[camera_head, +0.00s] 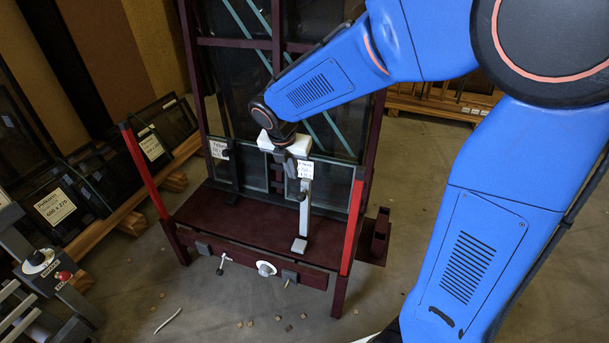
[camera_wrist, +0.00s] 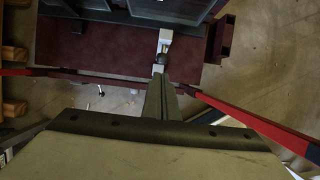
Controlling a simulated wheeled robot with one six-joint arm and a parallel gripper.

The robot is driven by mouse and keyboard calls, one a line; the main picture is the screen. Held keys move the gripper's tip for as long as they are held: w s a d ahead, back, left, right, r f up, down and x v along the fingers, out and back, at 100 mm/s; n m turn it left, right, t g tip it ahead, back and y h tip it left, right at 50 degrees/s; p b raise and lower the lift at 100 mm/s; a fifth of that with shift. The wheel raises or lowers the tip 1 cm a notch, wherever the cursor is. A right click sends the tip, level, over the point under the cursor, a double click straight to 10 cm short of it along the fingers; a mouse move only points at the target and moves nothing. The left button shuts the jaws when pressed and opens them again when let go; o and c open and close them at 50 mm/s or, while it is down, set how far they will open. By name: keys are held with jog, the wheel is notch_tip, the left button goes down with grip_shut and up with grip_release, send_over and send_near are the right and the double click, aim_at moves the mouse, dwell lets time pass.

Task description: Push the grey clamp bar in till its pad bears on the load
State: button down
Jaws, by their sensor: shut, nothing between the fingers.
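The grey clamp bar (camera_head: 304,205) stands upright on the maroon ledge, right of centre, with a pale foot (camera_head: 299,245) at its lower end and a dark knob partway up. In the wrist view its pale foot (camera_wrist: 166,36) shows just beyond my fingertips. The load, dark-framed glass panes (camera_head: 255,172), leans behind it; its pad is not distinguishable, so I cannot tell its contact. My gripper (camera_head: 290,163) points down at the bar's upper part, partly hidden by my wrist. In the wrist view my gripper (camera_wrist: 159,80) is shut and empty; I cannot tell whether it touches the bar.
A dark clamp bar (camera_head: 232,168) stands at left. A white knob (camera_head: 265,268) sits on the front rail. Panes on wooden racks line the left. The floor at front has small scraps.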

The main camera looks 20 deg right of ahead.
send_near(303, 188)
jog(key=s+f, duration=0.1)
jog(key=s+a+f, duration=0.1)
jog(key=f, duration=0.1)
jog(key=shift+s+a+f, duration=0.2)
jog(key=shift+f, duration=0.1)
jog(key=shift+w+d, duration=0.3)
jog(key=shift+w, duration=0.2)
jog(key=shift+w+d, duration=0.35)
jog(key=shift+w, duration=0.15)
jog(key=shift+w+d+f, duration=0.1)
jog(key=shift+w+d, duration=0.35)
jog(key=shift+w, duration=0.2)
jog(key=shift+d, duration=0.1)
